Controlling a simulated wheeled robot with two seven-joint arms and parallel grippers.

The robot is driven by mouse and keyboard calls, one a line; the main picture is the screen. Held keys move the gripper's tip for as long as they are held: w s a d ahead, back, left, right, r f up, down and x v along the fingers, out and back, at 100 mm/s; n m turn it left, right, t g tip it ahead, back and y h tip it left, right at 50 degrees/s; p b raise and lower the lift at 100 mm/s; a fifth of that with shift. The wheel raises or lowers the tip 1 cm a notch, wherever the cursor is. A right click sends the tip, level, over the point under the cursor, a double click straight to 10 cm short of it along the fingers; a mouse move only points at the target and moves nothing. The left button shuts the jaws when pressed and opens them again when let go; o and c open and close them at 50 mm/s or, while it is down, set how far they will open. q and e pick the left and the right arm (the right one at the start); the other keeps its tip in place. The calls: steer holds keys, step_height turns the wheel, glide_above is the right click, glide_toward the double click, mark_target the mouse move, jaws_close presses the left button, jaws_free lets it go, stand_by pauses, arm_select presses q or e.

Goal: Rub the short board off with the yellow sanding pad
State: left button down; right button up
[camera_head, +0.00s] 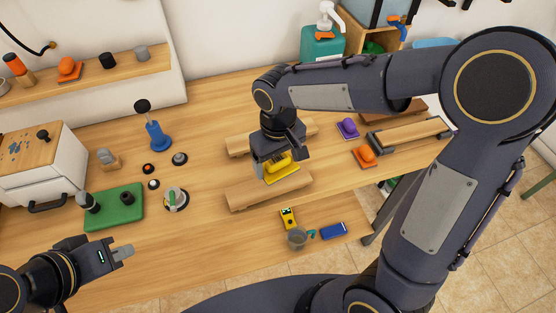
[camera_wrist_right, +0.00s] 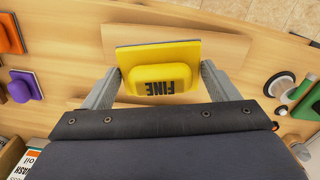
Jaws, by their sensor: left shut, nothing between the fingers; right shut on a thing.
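The yellow sanding pad (camera_head: 283,176) is held in my right gripper (camera_head: 278,160), whose fingers are shut on its sides. In the right wrist view the pad (camera_wrist_right: 160,68) shows the word FINE on its grip block. The pad is over the rear part of the front wooden board (camera_head: 258,194); whether it touches the board I cannot tell. A second wooden board (camera_head: 238,145) lies behind, partly hidden by my right gripper. Which board is shorter is hard to tell. My left gripper (camera_head: 123,252) is shut and empty near the table's front left.
Orange (camera_head: 364,155) and purple (camera_head: 348,128) pads lie to the right. A yellow device (camera_head: 288,218), a grey cup (camera_head: 297,238) and a blue block (camera_head: 334,231) lie at the front edge. A green board (camera_head: 115,208) and a blue stand (camera_head: 157,135) are to the left.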

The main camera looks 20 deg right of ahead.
steer(key=shift+r, duration=0.4)
steer(key=shift+r+p, duration=1.3)
steer(key=shift+r, duration=0.15)
steer(key=shift+f, duration=0.1)
